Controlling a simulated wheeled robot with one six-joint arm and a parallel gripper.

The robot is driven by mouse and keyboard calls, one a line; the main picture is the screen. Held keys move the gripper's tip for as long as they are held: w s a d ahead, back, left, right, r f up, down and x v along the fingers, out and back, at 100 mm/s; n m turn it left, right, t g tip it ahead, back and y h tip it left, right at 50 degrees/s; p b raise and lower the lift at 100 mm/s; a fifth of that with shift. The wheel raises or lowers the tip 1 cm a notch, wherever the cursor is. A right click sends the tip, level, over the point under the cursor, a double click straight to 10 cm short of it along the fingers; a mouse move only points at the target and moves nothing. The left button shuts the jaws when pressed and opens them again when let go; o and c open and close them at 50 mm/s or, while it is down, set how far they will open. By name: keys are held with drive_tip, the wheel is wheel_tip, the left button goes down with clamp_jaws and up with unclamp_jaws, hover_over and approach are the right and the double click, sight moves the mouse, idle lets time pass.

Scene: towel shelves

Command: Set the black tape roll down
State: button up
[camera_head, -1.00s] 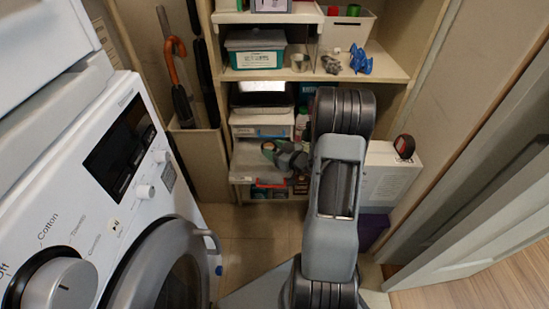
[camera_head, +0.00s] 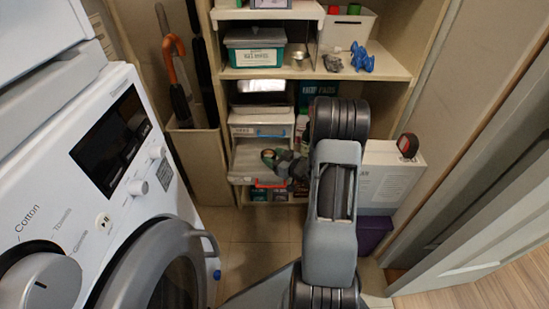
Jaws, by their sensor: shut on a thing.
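My gripper (camera_head: 287,164) is small and far off, beside my arm link, at the open pull-out shelf (camera_head: 244,168) low in the shelving unit. A dark round thing with some green, seemingly the black tape roll (camera_head: 268,157), is at its left end, over the shelf. The jaws are shut on it. The fingertips are too small to make out, and I cannot tell whether the roll touches the shelf surface. My arm hides the right part of this level.
A red-handled front (camera_head: 270,183) is below. At right, a white box (camera_head: 390,178) carries a black-and-red round object (camera_head: 407,145). A washing machine (camera_head: 128,190) stands left.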

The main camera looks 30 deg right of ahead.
drive_tip(key=o, duration=0.9)
drive_tip(key=shift+s+a+f, duration=0.1)
drive_tip(key=shift+s+f, duration=0.1)
drive_tip(key=shift+f, duration=0.25)
drive_tip(key=shift+r+p, duration=0.35)
drive_tip(key=shift+r, duration=0.05)
drive_tip(key=v, duration=0.2)
drive_tip(key=p+v, duration=0.1)
drive_tip(key=v, duration=0.1)
drive_tip(key=r+p+v, duration=0.1)
drive_tip(key=v, duration=0.1)
drive_tip(key=shift+s+d, duration=0.25)
drive_tip(key=shift+d, duration=0.05)
wheel_tip(320, 180, up, 8)
drive_tip(key=w+a+m+g+h, duration=0.2)
drive_tip(key=a+g+h, duration=0.1)
drive_tip(key=g+h, duration=0.3)
drive_tip(key=s+a+r+m+g, duration=0.1)
drive_tip(key=s+a+r+g, duration=0.2)
drive_tip(key=s+a, duration=0.4)
drive_tip(key=s+a+r+g, duration=0.2)
drive_tip(key=s+a+g, duration=0.2)
drive_tip(key=s+a, duration=0.3)
drive_tip(key=shift+s+a+r+m+y, duration=0.3)
drive_tip(key=shift+s+a+r+m, duration=0.1)
drive_tip(key=shift+s, duration=0.8)
